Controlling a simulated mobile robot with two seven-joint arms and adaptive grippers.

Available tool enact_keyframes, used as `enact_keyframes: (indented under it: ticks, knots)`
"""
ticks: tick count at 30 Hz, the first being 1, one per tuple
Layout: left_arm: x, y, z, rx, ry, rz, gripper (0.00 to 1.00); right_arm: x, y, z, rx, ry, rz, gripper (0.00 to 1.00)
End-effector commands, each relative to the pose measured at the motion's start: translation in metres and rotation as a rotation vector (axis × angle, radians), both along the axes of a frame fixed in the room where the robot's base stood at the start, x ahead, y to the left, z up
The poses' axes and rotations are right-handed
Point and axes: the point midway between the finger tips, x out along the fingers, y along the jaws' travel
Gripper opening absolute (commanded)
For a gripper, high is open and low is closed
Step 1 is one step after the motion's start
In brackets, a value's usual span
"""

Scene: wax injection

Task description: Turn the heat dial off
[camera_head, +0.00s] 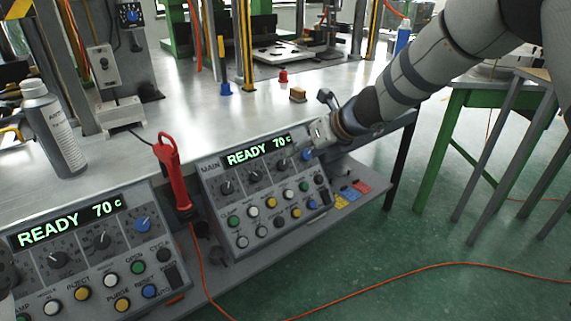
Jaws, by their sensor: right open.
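The main control panel (209,168) stands tilted at the table's front edge, its green display reading "READY 70 c". Below the display is a row of dials: black ones (226,187) and, at the right end, a blue dial (307,154). The dial labels are too small to read, so I cannot tell by name which is the heat dial. My right gripper (316,137) is open at the panel's upper right corner, close to the blue dial; whether it touches is unclear.
A second panel (80,262) with another blue dial (143,223) stands at front left, also showing "READY 70 c". A red-handled tool (173,175) stands between the panels. A grey spray bottle (54,130) is at left. A small wooden block (297,94) lies on the metal table (190,120).

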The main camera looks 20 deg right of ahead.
Motion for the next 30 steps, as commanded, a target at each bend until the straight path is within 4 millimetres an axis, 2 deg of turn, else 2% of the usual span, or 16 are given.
enact_keyframes:
  ticks: [1, 9, 15, 23, 25, 29, 30]
  knots:
    - [-0.006, 0.000, -0.006, 0.000, 0.022, 0.000, 0.00, 0.006, 0.004, -0.020, -0.005, 0.015, 0.005, 0.45]
    - [-0.025, 0.000, -0.026, 0.000, 0.084, -0.002, 0.00, 0.050, 0.021, -0.071, -0.009, 0.016, 0.007, 0.45]
    - [-0.030, 0.000, -0.032, 0.000, 0.103, -0.003, 0.00, 0.067, 0.027, -0.082, -0.007, 0.011, 0.006, 0.45]
    - [-0.030, 0.000, -0.031, 0.000, 0.101, -0.003, 0.00, 0.069, 0.028, -0.080, -0.006, 0.007, 0.005, 0.45]
    - [-0.030, 0.000, -0.031, 0.000, 0.101, -0.003, 0.00, 0.069, 0.028, -0.080, -0.006, 0.007, 0.005, 0.34]
    - [-0.030, 0.000, -0.031, 0.000, 0.101, -0.003, 0.00, 0.069, 0.028, -0.080, -0.007, 0.008, 0.005, 0.04]
    - [-0.030, 0.000, -0.031, 0.000, 0.101, -0.003, 0.00, 0.069, 0.028, -0.080, -0.007, 0.008, 0.005, 0.00]
